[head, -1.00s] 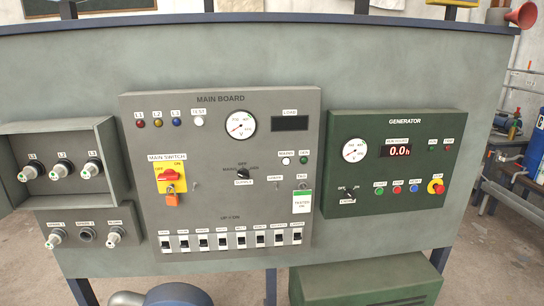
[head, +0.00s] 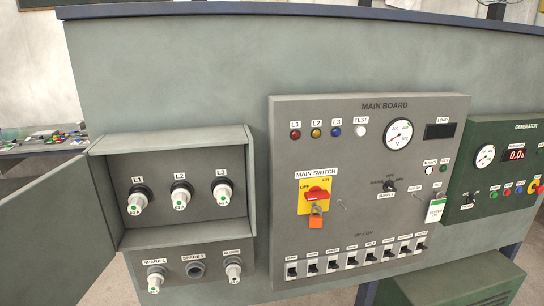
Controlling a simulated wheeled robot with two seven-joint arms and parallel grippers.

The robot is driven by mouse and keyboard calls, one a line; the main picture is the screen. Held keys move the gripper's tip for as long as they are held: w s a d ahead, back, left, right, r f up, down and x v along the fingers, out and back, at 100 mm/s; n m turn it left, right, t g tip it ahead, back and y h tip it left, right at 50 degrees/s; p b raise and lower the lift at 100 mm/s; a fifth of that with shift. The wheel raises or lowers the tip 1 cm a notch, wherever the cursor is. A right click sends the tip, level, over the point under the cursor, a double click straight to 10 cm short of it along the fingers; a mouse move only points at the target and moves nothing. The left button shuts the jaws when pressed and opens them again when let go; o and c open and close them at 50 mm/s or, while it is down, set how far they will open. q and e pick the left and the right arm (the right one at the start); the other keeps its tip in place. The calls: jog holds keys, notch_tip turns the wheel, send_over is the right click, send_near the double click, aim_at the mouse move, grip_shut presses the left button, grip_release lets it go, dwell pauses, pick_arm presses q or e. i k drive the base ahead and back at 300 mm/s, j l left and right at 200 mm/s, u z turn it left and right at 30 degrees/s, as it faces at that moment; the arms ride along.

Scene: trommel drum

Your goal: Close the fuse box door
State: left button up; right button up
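The fuse box (head: 245,170) is a grey open-fronted box on the left of the panel in the head view. Three white fuses labelled L1 (head: 138,202), L2 (head: 181,196) and L3 (head: 222,191) sit inside it. Its grey door (head: 55,238) stands wide open, swung out to the left from the box's left edge. The door's far left part is cut off by the picture's edge. Neither of my grippers shows in the head view.
Below the box are two spare holders (head: 155,277) and another fuse holder (head: 233,270). The main board (head: 285,245) with a padlocked red switch (head: 316,196) stands to the right, then the green generator panel (head: 480,205). A bench with small parts (head: 45,140) is behind left.

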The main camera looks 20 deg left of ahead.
aim_at(56, 241)
jog(key=j, duration=0.65)
jog(key=k+j, duration=0.15)
jog(key=j, duration=1.2)
jog(key=k+j, duration=0.15)
jog(key=j, duration=0.55)
jog(key=k+j, duration=0.15)
jog(key=k, duration=0.2)
